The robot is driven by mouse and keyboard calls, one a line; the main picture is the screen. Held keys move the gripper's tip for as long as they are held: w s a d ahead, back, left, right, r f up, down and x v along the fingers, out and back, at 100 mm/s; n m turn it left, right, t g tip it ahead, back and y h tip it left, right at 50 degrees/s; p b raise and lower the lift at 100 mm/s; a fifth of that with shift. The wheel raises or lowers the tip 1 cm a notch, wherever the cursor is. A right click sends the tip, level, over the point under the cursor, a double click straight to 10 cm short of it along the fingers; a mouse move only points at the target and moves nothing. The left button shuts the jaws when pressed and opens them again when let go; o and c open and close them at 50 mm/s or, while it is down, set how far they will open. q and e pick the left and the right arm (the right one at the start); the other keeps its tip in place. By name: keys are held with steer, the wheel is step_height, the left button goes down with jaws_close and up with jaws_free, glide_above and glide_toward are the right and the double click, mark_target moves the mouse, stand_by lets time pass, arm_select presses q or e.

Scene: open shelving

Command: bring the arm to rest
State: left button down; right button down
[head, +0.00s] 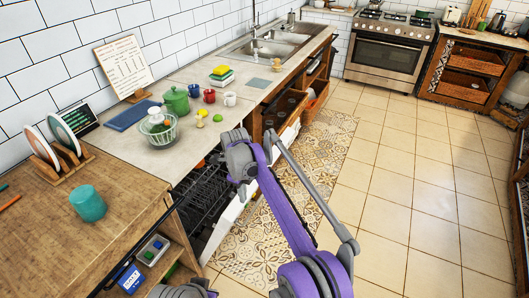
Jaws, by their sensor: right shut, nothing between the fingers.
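My right arm is purple and grey and comes in from the bottom of the head view, reaching up and left. My right gripper (241,190) is at its far end, grey, shut and empty. It hangs in front of the counter edge, over the open dishwasher area, and appears apart from the objects on the counter. A grey part of mine shows at the bottom edge, but my left gripper is not in view.
An open dishwasher (205,195) and pulled-out drawers (290,110) stick out below the counter. A teal cup (88,204) stands on the wooden top. The tiled floor (400,180) at right is clear.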

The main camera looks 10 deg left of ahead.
steer(key=s+d+r+n+t+p, duration=0.1)
steer(key=s+d+r+n, duration=0.25)
steer(key=d, duration=0.35)
steer(key=s+d+r+n+t+p, duration=0.1)
steer(key=s+d+r+n, duration=0.3)
steer(key=d, duration=0.4)
steer(key=s+d+r+n+t, duration=0.1)
steer(key=s+d+r+n, duration=0.15)
steer(key=d+r, duration=0.35)
steer(key=s+d+f+n+t+p, duration=0.1)
steer(key=s+d+f+n, duration=0.2)
steer(key=s+d+n, duration=0.3)
steer(key=s+d+f+n+t+p, duration=0.1)
steer(key=s+d+f+n, duration=0.3)
steer(key=s, duration=1)
steer(key=d+n, duration=0.1)
steer(key=d, duration=0.2)
steer(key=shift+s+d+n+t, duration=0.25)
steer(key=shift+n+t, duration=0.05)
steer(key=shift+n, duration=0.1)
